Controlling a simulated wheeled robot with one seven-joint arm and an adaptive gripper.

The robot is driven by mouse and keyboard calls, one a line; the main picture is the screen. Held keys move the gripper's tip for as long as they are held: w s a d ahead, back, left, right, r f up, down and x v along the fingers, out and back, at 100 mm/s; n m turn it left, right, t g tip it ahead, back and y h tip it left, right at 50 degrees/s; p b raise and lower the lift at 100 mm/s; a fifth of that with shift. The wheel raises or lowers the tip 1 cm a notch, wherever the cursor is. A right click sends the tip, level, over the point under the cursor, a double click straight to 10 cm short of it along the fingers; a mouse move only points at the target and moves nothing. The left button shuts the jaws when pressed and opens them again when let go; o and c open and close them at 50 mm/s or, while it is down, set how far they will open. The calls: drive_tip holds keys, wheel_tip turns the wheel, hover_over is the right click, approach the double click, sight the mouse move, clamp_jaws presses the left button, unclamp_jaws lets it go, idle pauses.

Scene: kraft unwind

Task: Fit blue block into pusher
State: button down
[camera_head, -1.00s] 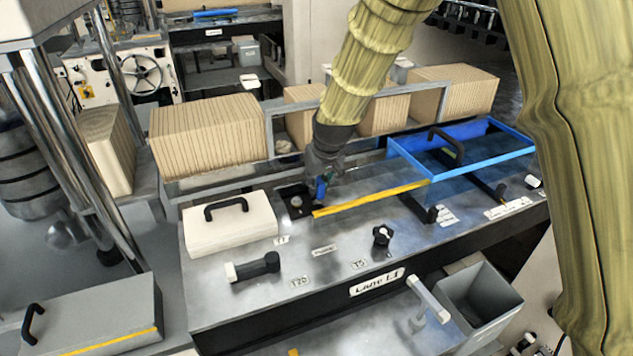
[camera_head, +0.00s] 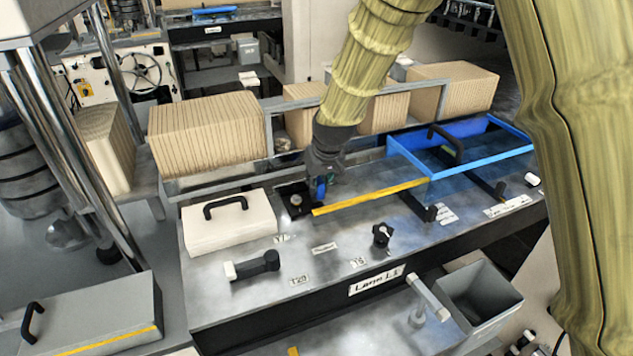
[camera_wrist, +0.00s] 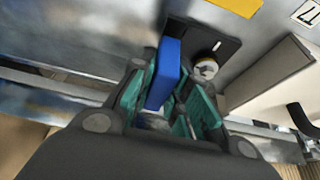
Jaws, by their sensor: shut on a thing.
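The blue block (camera_wrist: 165,72) is held between the green-lined fingers of my gripper (camera_wrist: 168,105) in the wrist view. In the head view the blue block (camera_head: 320,188) shows as a small blue patch under my gripper (camera_head: 322,180). The pusher appears to be the black plate (camera_head: 295,200) with a round metal knob, at the near end of the yellow strip. In the wrist view the black plate (camera_wrist: 228,48) lies just beyond the block, and the knob (camera_wrist: 205,68) is right of it. The block overlaps the plate in view; I cannot tell whether they touch.
A white box with a black handle (camera_head: 232,225) stands left of the plate. A yellow strip (camera_head: 370,197) runs right to a blue-framed guard (camera_head: 480,155). A rail (camera_head: 225,180) and cardboard stacks (camera_head: 208,135) stand behind. A black knob (camera_head: 382,235) sits in front.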

drive_tip(key=shift+f, duration=0.75)
idle(1.6)
drive_tip(key=c, duration=1.3)
unclamp_jaws()
